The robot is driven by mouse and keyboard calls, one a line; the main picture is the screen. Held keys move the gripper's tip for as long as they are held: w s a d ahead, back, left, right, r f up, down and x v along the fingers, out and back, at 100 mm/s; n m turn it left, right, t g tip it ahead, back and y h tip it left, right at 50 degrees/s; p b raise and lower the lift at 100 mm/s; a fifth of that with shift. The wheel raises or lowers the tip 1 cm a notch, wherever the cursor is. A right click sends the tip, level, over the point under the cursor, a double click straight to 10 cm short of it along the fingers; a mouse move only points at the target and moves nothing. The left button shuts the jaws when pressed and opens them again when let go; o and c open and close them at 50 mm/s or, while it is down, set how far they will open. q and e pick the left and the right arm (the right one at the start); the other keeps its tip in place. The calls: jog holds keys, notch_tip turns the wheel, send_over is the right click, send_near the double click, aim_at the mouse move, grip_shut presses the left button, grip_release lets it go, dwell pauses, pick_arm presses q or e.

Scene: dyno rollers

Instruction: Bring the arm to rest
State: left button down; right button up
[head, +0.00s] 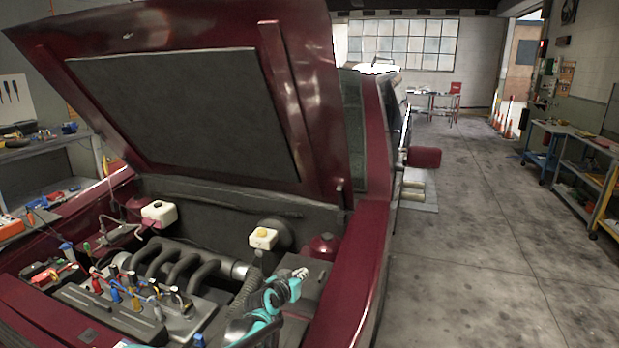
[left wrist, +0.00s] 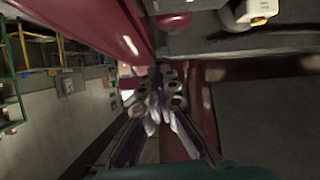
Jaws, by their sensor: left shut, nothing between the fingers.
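My left arm (head: 268,300), teal and black, reaches up from the bottom of the head view over the right side of the engine bay. Its left gripper (head: 301,273) is small there, above a dark flat cover near the right fender. In the left wrist view the gripper's fingers (left wrist: 160,108) are together in the middle with nothing held between them. I cannot tell from these views how far the gripper is above the cover. My right gripper is in neither view.
A dark red car stands with its raised hood (head: 180,110) above the engine (head: 170,265). A yellow-capped white reservoir (head: 263,238) is left of the gripper. The right fender (head: 350,260) is close on the right. Open concrete floor (head: 480,230) lies beyond, with shelves (head: 585,165) at the far right.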

pick_arm(q)
jog(key=s+a+r+g+y, duration=0.1)
jog(key=s+a+r, duration=0.15)
jog(key=s, duration=0.45)
jog(key=s+a+r+n+g, duration=0.1)
jog(key=s+a, duration=0.2)
jog(key=s, duration=0.3)
jog(key=s+a+r+g+y, duration=0.1)
jog(key=s+a+r, duration=0.1)
jog(key=s, duration=0.5)
jog(key=s+a+f+y, duration=0.1)
jog(key=s+a+f, duration=0.1)
jog(key=s, duration=0.5)
jog(key=s+a+f+n+g+y, duration=0.1)
jog(key=s+a+f, duration=0.1)
jog(key=s, duration=0.6)
jog(key=s+a+f+n+g+y, duration=0.1)
jog(key=s+a+f, duration=0.1)
jog(key=s, duration=0.5)
jog(key=shift+s+a+f, duration=0.2)
jog(key=shift+a+f, duration=0.2)
jog(key=shift+a, duration=0.5)
